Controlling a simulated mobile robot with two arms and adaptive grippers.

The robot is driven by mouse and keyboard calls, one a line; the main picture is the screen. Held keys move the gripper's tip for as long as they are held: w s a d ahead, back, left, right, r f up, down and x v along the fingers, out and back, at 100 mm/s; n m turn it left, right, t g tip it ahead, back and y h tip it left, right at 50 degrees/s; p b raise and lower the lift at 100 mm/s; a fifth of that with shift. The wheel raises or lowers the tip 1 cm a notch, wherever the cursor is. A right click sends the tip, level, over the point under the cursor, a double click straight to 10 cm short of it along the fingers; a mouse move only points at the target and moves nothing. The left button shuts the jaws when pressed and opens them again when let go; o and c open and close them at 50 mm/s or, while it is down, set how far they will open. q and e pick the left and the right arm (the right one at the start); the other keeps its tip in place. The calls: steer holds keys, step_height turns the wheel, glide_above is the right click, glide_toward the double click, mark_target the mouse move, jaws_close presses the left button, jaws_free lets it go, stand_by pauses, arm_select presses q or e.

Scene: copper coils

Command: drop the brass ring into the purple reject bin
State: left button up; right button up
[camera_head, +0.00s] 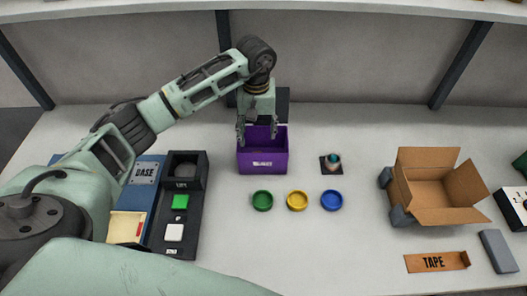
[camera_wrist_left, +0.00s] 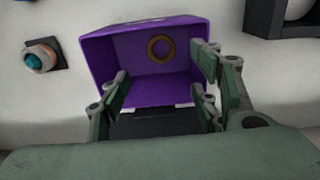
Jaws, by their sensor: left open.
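The purple reject bin (camera_head: 262,160) stands on the table in the middle of the head view, with a white label on its front. It also shows in the left wrist view (camera_wrist_left: 122,55). The brass ring (camera_wrist_left: 161,49) is inside the bin in the left wrist view; the head view does not show it. My left gripper (camera_head: 257,134) is above the bin, its fingers over the bin's back left part. In the left wrist view its fingers (camera_wrist_left: 160,98) are spread apart with nothing between them. My right gripper is not in view.
Green (camera_head: 263,200), yellow (camera_head: 297,200) and blue (camera_head: 332,200) round dishes lie in front of the bin. A teal-topped part on a dark base (camera_head: 331,164) is to the right. An open cardboard box (camera_head: 432,215) stands farther right. A dark button panel (camera_head: 183,215) is at left.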

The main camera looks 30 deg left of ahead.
arm_select(q)
step_height(320, 180, up, 12)
stand_by(0.6)
stand_by(0.4)
